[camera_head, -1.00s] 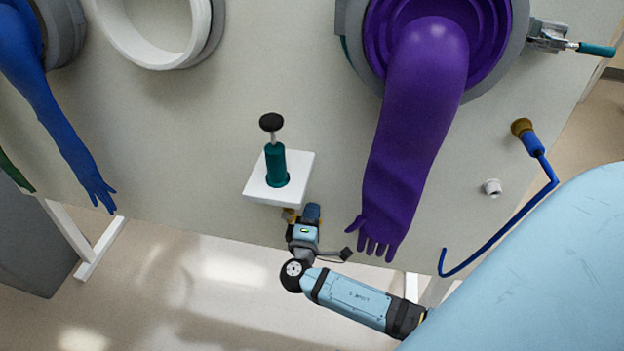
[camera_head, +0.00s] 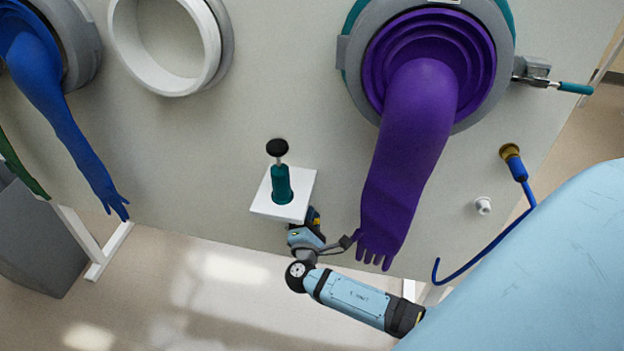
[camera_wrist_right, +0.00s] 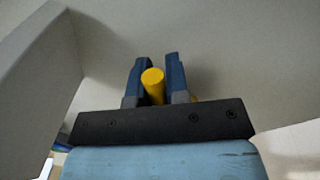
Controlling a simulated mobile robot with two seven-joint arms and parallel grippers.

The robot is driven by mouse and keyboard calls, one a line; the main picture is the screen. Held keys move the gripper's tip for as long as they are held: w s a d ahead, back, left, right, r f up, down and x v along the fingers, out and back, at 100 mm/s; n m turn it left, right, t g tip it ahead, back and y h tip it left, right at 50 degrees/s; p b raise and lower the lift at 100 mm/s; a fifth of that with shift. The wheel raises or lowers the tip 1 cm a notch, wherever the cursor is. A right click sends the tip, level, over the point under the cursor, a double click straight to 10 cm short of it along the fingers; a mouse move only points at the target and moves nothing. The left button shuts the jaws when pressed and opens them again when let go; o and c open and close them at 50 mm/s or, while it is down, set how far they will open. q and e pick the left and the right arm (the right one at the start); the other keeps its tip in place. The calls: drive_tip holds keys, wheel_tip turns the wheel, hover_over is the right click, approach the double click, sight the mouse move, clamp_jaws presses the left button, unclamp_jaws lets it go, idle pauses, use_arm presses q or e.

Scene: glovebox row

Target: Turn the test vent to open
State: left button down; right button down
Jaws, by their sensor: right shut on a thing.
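My right gripper (camera_head: 312,217) is below the white shelf on the grey panel, partly hidden by the shelf. In the right wrist view its two dark blue fingers (camera_wrist_right: 156,72) stand close on either side of a yellow rod (camera_wrist_right: 154,84), which looks like the handle of the test vent. The gripper is shut on this handle. The vent's body behind the handle is hidden, and I cannot read its position. My left gripper is not in view.
The white shelf (camera_head: 262,207) holds a green pump-like piece (camera_head: 281,184) with a black knob. A purple glove (camera_head: 405,165) hangs just right of my gripper. A blue hose (camera_head: 485,238) and a small white fitting (camera_head: 483,205) are farther right. Open floor lies below.

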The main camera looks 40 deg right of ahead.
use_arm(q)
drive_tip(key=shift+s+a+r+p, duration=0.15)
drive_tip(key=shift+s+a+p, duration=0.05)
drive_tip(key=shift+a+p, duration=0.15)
use_arm(e)
drive_tip(key=shift+w+r+n, duration=0.2)
drive_tip(key=shift+r+n, duration=0.1)
drive_tip(key=shift+n, duration=0.2)
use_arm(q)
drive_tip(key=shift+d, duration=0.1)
use_arm(e)
drive_tip(key=c, duration=1.1)
unclamp_jaws()
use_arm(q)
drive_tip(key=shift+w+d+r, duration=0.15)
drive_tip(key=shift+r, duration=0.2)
use_arm(e)
drive_tip(key=shift+f, duration=0.1)
